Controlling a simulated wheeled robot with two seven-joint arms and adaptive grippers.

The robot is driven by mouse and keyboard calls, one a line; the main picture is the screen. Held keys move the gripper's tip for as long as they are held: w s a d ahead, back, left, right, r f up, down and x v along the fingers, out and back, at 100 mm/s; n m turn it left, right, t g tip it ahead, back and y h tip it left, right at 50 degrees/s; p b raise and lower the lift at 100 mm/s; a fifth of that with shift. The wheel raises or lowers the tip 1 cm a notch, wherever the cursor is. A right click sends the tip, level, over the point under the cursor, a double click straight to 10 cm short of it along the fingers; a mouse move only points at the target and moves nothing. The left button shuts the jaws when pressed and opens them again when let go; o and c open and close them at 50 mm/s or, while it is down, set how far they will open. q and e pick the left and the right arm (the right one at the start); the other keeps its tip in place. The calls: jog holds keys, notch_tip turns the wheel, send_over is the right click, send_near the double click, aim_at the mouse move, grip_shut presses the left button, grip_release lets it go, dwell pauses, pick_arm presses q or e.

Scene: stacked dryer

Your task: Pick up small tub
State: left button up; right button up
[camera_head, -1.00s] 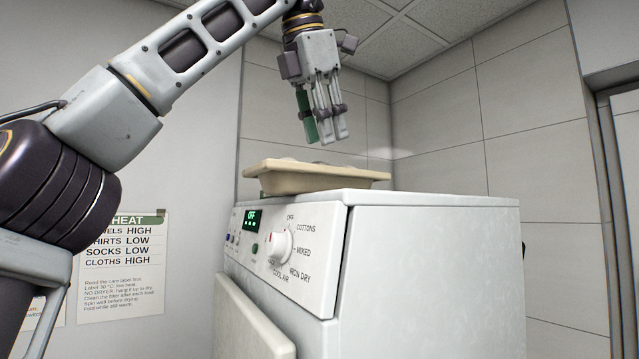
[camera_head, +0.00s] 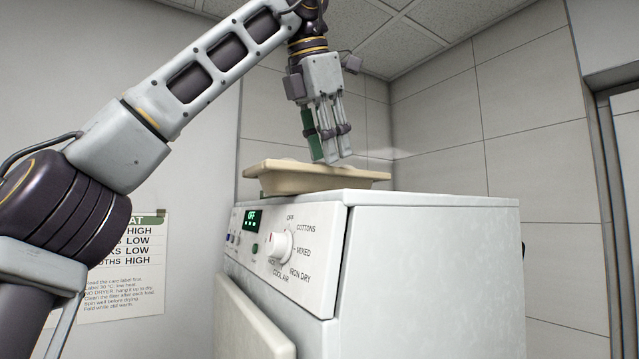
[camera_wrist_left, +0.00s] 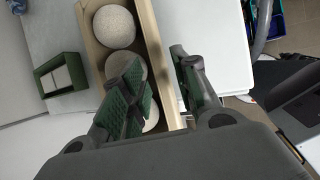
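A beige, shallow tub (camera_head: 318,179) with a wide rim rests on top of the white dryer (camera_head: 430,250). In the left wrist view the tub (camera_wrist_left: 157,50) is long and narrow and holds several pale round balls (camera_wrist_left: 114,27). My left gripper (camera_head: 332,157) points down just above the tub in the head view. In the left wrist view my left gripper (camera_wrist_left: 160,85) is open. One green-padded finger is over the balls and the other is beyond the tub's right wall, with that wall between them. Whether a finger touches the tub cannot be told. My right gripper is out of view.
A green box (camera_wrist_left: 60,76) with pale contents lies left of the tub in the left wrist view. A tiled wall (camera_head: 440,110) stands behind, and a printed sign (camera_head: 125,265) hangs on the left wall.

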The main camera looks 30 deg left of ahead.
aim_at(333, 167)
pick_arm(q)
jog(key=shift+x, duration=2.6)
jog(key=shift+c, duration=0.3)
grip_shut()
